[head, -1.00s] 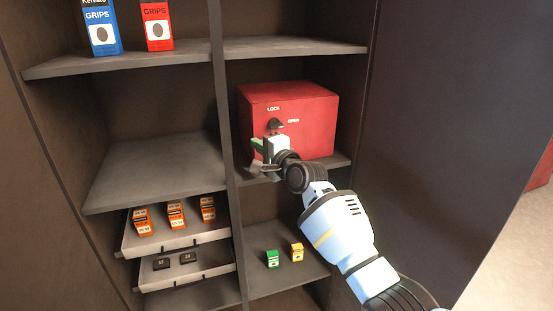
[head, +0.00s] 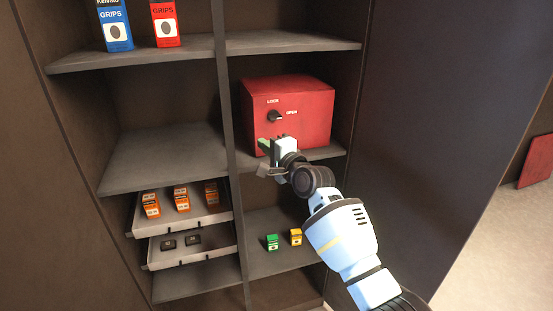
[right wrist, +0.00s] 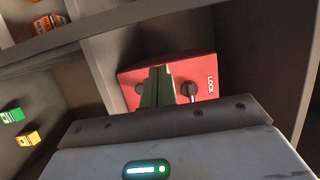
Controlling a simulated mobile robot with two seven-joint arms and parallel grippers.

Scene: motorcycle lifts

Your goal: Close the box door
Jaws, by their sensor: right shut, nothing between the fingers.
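The red box (head: 308,120) sits on the middle right shelf of the cabinet. Its front door (head: 258,121) looks flush with the box, and I see no gap along its edges. A dark round knob (head: 276,116) is on the door, between the words LOCK and OPEN. In the right wrist view the knob (right wrist: 189,89) shows beside my fingers. My right gripper (head: 265,144) is shut and empty, in front of the door's lower part, below the knob. Its green fingers (right wrist: 157,87) point at the door; I cannot tell whether they touch it. My left gripper is not in view.
Blue (head: 116,26) and red (head: 164,23) grips boxes stand on the top left shelf. Two pull-out trays (head: 191,249) with small orange and black items are lower left. Small green (head: 271,242) and yellow (head: 295,237) boxes stand below. A dark cabinet panel (head: 430,120) is at the right.

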